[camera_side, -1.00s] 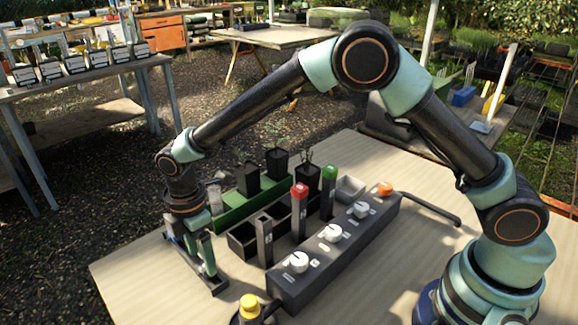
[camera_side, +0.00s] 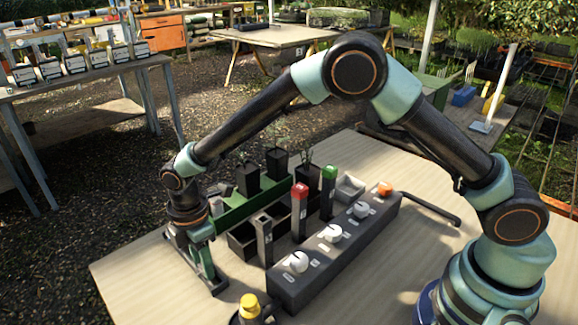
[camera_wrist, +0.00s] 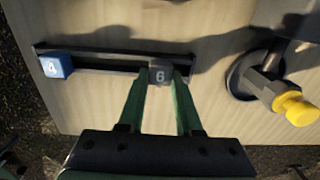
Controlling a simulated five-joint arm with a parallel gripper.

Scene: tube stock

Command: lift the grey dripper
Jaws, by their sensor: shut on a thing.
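The grey dripper (camera_wrist: 160,72), a small dark grey block with a white 6 on top, is at the right part of a narrow black rail (camera_wrist: 100,56) in the wrist view. My gripper (camera_wrist: 161,84) has its two green fingers shut on it, one on each side. In the side view my gripper (camera_side: 206,265) reaches down to the rail (camera_side: 214,287) at the table's left; the dripper is not clearly visible there. Whether it is clear of the rail cannot be told.
A blue block marked 4 (camera_wrist: 56,66) sits at the rail's left end. A yellow-topped fixture (camera_wrist: 295,108) stands to the right. Tall red-topped (camera_side: 300,212), green-topped (camera_side: 328,190) and dark (camera_side: 264,242) posts and a knobbed box (camera_side: 335,250) stand right of my gripper.

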